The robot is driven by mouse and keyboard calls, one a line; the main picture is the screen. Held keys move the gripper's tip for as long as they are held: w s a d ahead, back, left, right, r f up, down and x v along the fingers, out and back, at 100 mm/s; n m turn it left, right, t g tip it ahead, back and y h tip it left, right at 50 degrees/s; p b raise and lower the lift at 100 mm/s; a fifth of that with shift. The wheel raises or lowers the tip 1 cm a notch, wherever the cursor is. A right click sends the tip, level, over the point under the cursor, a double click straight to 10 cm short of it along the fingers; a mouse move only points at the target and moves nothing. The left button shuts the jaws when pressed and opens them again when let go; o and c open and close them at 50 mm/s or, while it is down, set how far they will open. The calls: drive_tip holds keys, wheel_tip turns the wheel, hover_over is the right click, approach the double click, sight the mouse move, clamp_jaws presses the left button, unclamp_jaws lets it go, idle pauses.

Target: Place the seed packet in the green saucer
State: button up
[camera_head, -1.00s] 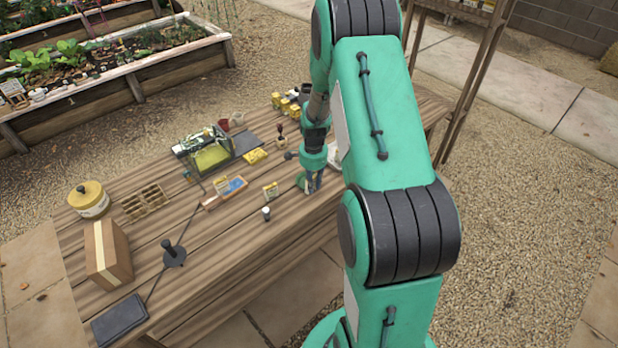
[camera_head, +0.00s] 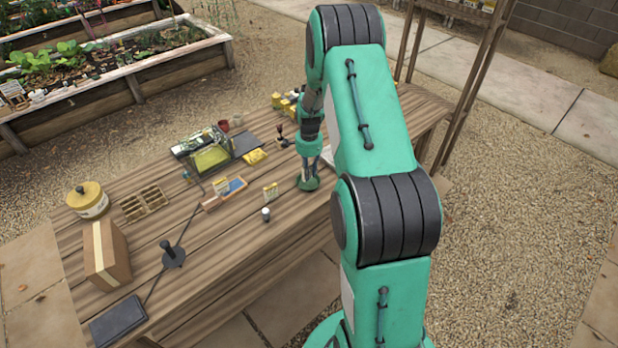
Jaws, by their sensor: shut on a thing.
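The green saucer (camera_head: 308,185) is on the wooden table, near its front edge and left of my arm. My gripper (camera_head: 309,174) points down right over it, with its fingers shut. The thing between the fingers, taken to be the seed packet, is too small and too covered by the gripper to make out clearly. I cannot tell whether it touches the saucer.
A small upright packet (camera_head: 270,192) and a white-capped bottle (camera_head: 266,214) stand left of the saucer. A cardboard box (camera_head: 106,252) stands at the left.

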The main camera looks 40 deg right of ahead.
drive_tip(key=shift+f, duration=1.65)
drive_tip(key=shift+f+b, duration=0.15)
drive_tip(key=shift+b, duration=0.2)
drive_tip(key=o, duration=0.9)
drive_tip(key=shift+o, duration=0.2)
wheel_tip(320, 180, up, 12)
drive_tip(key=shift+r+p, duration=0.15)
drive_tip(key=shift+p, duration=0.75)
drive_tip(key=shift+r, duration=0.1)
